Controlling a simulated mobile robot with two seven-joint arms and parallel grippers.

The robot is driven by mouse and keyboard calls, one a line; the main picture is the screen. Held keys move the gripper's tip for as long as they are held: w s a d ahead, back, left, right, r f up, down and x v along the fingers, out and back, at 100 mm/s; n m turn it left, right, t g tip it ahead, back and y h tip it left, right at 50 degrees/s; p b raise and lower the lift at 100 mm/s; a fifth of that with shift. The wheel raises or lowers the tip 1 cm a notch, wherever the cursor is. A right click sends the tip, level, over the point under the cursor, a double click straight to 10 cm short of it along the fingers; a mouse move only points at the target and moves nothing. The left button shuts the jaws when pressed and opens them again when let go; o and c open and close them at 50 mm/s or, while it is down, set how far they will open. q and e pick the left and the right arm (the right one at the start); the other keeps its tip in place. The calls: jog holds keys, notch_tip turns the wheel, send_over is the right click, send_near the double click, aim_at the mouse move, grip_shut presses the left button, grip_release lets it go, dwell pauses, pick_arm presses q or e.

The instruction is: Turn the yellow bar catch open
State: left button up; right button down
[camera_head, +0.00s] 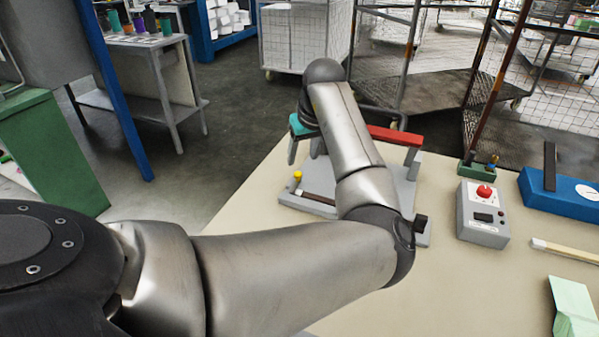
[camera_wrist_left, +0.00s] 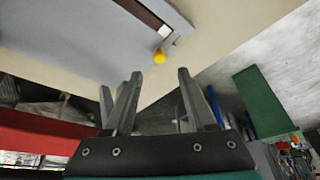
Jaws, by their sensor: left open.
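A grey press plate (camera_head: 410,226) lies on the beige table. At its left corner is a small yellow knob (camera_head: 298,175), the only yellow part of the catch I can make out, beside a dark brown bar (camera_head: 319,198). In the left wrist view the yellow knob (camera_wrist_left: 160,57) shows beyond the fingertips, near the white end of the brown bar (camera_wrist_left: 147,17). My left gripper (camera_head: 305,155) is open and empty, above the plate's back left side and apart from the knob. It also shows in the left wrist view (camera_wrist_left: 158,80). My forearm hides the plate's middle. My right gripper is out of view.
A red bar (camera_head: 395,136) on grey supports stands at the plate's back, close to my left arm. To the right are a control box (camera_head: 482,215) with a red button, a blue case (camera_head: 562,195) and a pale green block (camera_head: 573,310). The front table is clear.

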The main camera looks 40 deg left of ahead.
aim_at(298, 174)
pick_arm(q)
jog(key=b+x, duration=0.1)
jog(key=x, duration=0.6)
jog(key=shift+r, duration=0.1)
grip_shut()
dwell(0.4)
